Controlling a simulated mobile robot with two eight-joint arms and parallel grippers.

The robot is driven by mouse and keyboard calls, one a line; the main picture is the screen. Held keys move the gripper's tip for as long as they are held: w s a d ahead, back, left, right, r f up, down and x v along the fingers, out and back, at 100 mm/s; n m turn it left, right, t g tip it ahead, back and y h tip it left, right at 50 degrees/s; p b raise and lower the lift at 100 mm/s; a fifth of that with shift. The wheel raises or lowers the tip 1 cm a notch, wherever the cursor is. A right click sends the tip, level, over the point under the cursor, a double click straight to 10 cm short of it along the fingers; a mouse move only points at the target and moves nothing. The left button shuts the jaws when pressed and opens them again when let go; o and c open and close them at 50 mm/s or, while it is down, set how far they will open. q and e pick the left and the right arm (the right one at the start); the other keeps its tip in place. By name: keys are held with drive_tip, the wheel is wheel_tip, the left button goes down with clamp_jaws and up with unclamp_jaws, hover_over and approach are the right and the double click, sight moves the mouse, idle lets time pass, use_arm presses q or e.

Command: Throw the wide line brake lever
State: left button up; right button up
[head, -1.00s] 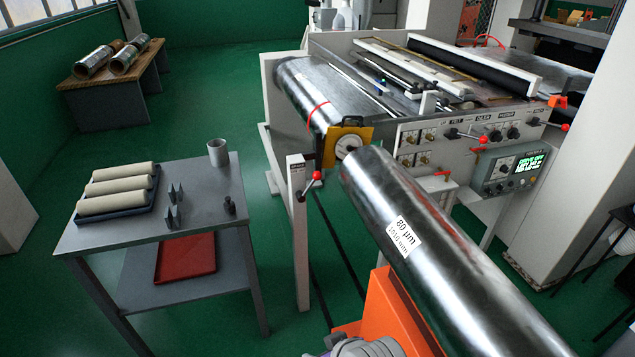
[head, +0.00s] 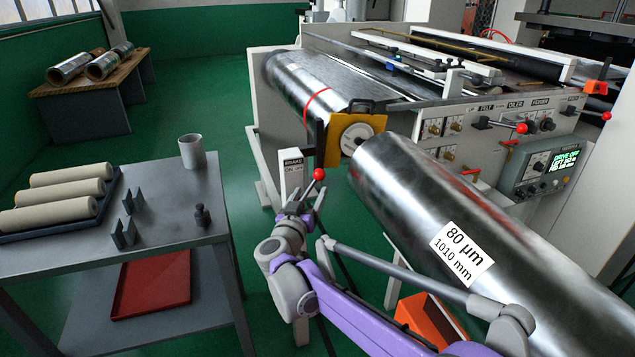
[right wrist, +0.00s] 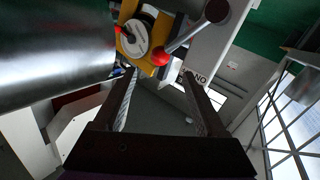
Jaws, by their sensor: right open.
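The brake lever (head: 319,175) has a red ball knob and sits on a white post (head: 292,165) labelled BRAKE, ON, OFF. My right gripper (head: 305,198) is at the post, just below the knob. In the right wrist view the lever's red knob (right wrist: 160,57) lies just beyond the open fingertips (right wrist: 160,76), roughly centred between them, its rod running up right to a dark hub. I cannot tell whether a finger touches the knob. The gripper hides the lever's lower part in the head view. My left gripper is not in view.
A large foil roll (head: 400,190) marked 80 µm, 1010 mm lies close right of the post, above an orange stand (head: 425,318). The machine's yellow-plated roll end (head: 357,138) is just behind. A grey table (head: 165,240) with rollers and a cup stands left.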

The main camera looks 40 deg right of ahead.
sight(317, 178)
drive_tip(key=b+x, duration=0.1)
drive_tip(key=x, duration=0.9)
drive_tip(key=shift+w+d, duration=0.1)
drive_tip(key=shift+d, duration=0.05)
clamp_jaws()
idle(1.1)
